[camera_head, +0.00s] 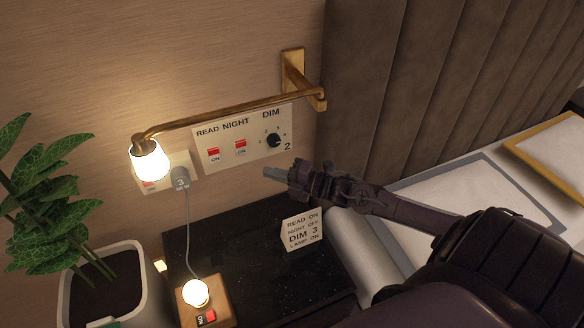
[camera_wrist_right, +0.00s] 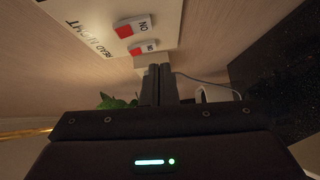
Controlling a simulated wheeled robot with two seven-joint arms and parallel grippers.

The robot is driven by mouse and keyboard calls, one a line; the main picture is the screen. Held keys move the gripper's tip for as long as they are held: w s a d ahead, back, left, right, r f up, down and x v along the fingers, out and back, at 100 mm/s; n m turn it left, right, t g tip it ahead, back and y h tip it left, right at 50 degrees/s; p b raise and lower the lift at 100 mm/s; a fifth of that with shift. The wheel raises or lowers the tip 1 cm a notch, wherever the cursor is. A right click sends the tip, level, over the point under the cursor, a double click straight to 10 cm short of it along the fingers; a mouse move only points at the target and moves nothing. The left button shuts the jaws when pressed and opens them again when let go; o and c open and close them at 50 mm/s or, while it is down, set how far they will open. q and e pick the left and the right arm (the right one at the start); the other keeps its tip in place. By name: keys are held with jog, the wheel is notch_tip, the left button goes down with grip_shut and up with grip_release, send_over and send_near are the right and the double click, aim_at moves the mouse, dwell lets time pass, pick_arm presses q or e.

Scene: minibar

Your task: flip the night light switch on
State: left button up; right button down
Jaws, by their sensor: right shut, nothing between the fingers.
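The night switch (camera_head: 240,148) sits on the cream wall panel (camera_head: 258,153), under the word NIGHT. Its upper part is red and its lower part is white, marked ON. It also shows in the right wrist view (camera_wrist_right: 133,26). My right gripper (camera_head: 268,172) is shut and empty. It is in front of the panel, lower and to the right of the night switch in the head view, apart from it. In the right wrist view its shut fingers (camera_wrist_right: 158,80) point toward the wall below the switches. My left gripper is not in view.
The similar read switch (camera_head: 213,154) is left of the night switch; a dim knob (camera_head: 273,140) is right. A lit wall lamp (camera_head: 149,160), plug with cord (camera_head: 181,180), small lit lamp (camera_head: 196,293) and text card (camera_head: 302,230) are nearby. A plant (camera_head: 62,195) stands left.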

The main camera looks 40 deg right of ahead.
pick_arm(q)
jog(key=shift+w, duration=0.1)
pick_arm(e)
jog(key=v, duration=0.5)
jog(key=shift+s+f, duration=0.2)
jog(key=shift+s, duration=0.05)
